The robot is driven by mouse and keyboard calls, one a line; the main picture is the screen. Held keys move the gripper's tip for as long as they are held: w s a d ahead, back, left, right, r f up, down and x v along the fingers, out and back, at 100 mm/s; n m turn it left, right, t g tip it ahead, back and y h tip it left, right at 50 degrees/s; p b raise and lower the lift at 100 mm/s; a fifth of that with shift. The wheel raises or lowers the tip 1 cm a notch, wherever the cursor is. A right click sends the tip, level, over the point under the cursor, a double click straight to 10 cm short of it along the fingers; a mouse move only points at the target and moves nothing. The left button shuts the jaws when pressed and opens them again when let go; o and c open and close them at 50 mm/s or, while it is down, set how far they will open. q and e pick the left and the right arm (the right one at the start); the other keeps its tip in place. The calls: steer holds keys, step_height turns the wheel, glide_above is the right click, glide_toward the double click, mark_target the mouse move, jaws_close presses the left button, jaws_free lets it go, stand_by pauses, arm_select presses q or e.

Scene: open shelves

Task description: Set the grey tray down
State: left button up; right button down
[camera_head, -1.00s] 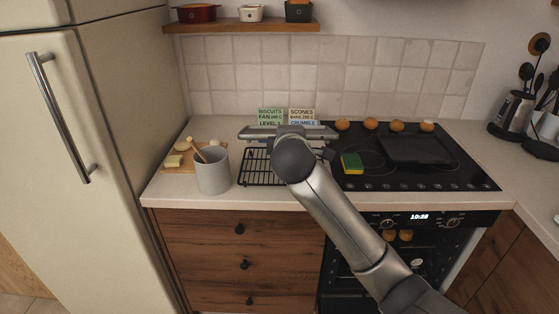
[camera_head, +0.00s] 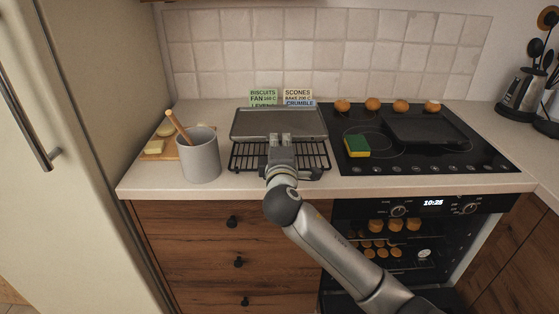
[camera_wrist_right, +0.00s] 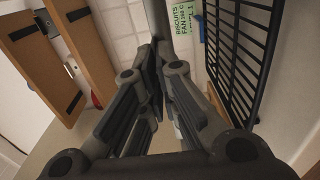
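The grey tray (camera_head: 280,122) shows in the head view as a shallow, empty rectangular pan over the back part of a black wire rack (camera_head: 248,161). My right gripper (camera_head: 280,140) is at the middle of its front edge and is shut on that rim. In the right wrist view the fingers (camera_wrist_right: 163,75) are close together with the tray's thin grey edge (camera_wrist_right: 157,18) between them. The rack (camera_wrist_right: 245,50) lies to one side there, with a gap between it and the tray. My left gripper is not in view.
Recipe cards (camera_head: 281,97) stand behind the tray. A grey crock (camera_head: 200,156) with a wooden handle stands at its left. The hob (camera_head: 425,155) at the right holds a sponge (camera_head: 357,146), a dark griddle (camera_head: 425,128) and several round buns. A fridge (camera_head: 80,90) stands far left.

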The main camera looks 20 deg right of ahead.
step_height(320, 180, down, 7)
steer(key=shift+r, duration=0.2)
steer(key=c, duration=2.2)
jaws_free()
steer(key=shift+f, duration=0.1)
steer(key=shift+o, duration=1.4)
steer(key=b+v, duration=0.1)
steer(key=v, duration=1.1)
steer(key=shift+s, duration=0.1)
